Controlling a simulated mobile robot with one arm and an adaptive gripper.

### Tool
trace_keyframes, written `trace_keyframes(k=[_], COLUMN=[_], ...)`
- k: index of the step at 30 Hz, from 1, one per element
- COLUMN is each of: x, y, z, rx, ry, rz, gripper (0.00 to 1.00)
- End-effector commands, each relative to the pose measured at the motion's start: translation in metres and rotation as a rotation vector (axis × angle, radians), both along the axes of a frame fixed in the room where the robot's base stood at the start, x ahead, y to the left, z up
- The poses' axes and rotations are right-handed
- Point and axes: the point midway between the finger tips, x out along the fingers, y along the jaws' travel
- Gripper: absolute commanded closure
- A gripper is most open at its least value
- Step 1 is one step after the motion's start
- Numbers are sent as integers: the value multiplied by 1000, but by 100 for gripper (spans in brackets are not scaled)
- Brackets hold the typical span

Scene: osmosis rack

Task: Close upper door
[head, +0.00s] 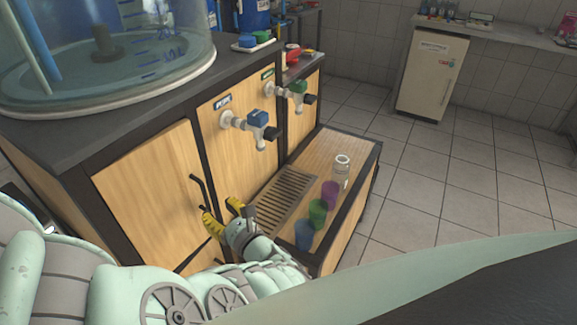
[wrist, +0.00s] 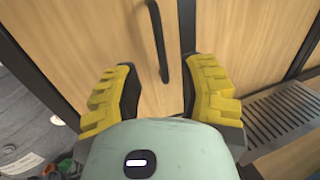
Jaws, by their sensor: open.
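The upper door (head: 150,205) is a light wood panel in the dark-framed cabinet under the large clear tank. It looks flush or nearly flush with its frame; I cannot tell if a small gap is left. Its black bar handle (head: 197,189) is at its right edge. My gripper (head: 221,216) is open just below and in front of the handle, with yellow fingers. In the wrist view the fingers (wrist: 160,92) are spread to either side of the handle's lower end (wrist: 162,60), with nothing between them held. Whether a finger touches the door is unclear.
Two taps, blue (head: 258,120) and green (head: 298,88), jut out right of the door. Below them a wooden ledge has a drain grate (head: 282,200) and blue, green, purple and clear cups (head: 330,192). Open tiled floor (head: 440,190) lies to the right.

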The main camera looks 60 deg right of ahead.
Motion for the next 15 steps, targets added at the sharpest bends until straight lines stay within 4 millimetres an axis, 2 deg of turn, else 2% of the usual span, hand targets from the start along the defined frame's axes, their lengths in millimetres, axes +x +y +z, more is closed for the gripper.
trace_keyframes(k=[1,6,10,15], x=[11,41,58,68], y=[-2,-9,-13,-14], z=[-3,-3,-3,-1], rx=[-2,-2,-4,-1], ry=[-4,-2,2,-1], rz=[1,2,1,2], gripper=[59,59,59,59])
